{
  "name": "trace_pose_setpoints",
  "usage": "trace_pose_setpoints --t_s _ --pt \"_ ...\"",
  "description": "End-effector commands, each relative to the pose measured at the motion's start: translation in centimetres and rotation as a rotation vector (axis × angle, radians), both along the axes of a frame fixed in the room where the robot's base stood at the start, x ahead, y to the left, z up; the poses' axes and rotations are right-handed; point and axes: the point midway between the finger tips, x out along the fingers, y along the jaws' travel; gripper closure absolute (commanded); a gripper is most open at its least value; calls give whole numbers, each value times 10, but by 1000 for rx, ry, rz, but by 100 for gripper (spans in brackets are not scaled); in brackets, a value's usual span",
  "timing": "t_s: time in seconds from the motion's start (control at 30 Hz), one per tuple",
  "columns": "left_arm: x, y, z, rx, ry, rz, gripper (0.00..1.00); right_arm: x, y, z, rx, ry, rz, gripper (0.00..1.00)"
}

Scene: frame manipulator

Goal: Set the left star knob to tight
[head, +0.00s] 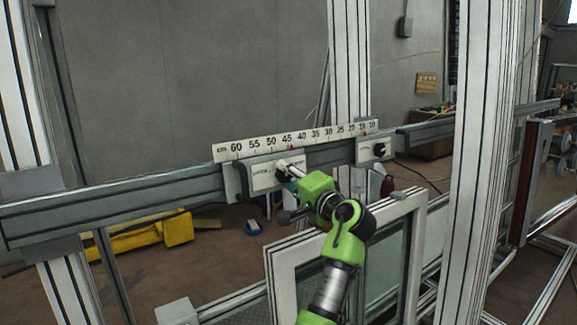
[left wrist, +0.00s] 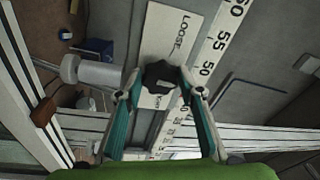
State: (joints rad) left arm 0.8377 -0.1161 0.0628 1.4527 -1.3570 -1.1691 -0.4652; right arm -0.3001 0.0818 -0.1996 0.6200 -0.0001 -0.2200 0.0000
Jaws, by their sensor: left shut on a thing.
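The left star knob (left wrist: 163,73) is dark and lobed, and sits on a white label plate (left wrist: 160,35) marked LOOSE at one end. The other end's word is partly covered by the knob and fingers. My left gripper (left wrist: 160,86) is shut on the knob, with a teal-sided finger on each side of it. In the head view the left gripper (head: 287,169) reaches the left label plate (head: 262,179), and the fingers mostly hide the knob there. My right gripper is in neither view.
A centimetre ruler (head: 236,146) runs along the rail (head: 110,205) above the plates. A second dark knob (head: 379,149) sits on the right plate. A framed panel (head: 283,268) and an upright post (head: 478,150) stand close to my arm.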

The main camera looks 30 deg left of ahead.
Motion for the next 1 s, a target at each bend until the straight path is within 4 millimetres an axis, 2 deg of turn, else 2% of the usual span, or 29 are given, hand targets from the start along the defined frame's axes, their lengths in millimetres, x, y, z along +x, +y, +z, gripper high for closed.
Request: trace_pose_setpoints --t_s 0.03,0.6,0.8,1.0 --pt "-1 1 10 22 38 -4 87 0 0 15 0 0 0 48" --pt "-1 2 14 230 537 -59 87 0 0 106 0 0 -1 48" --pt "-1 2 13 302 710 -77 87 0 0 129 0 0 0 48" --pt "-1 2 11 368 867 -94 87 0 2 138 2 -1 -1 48"
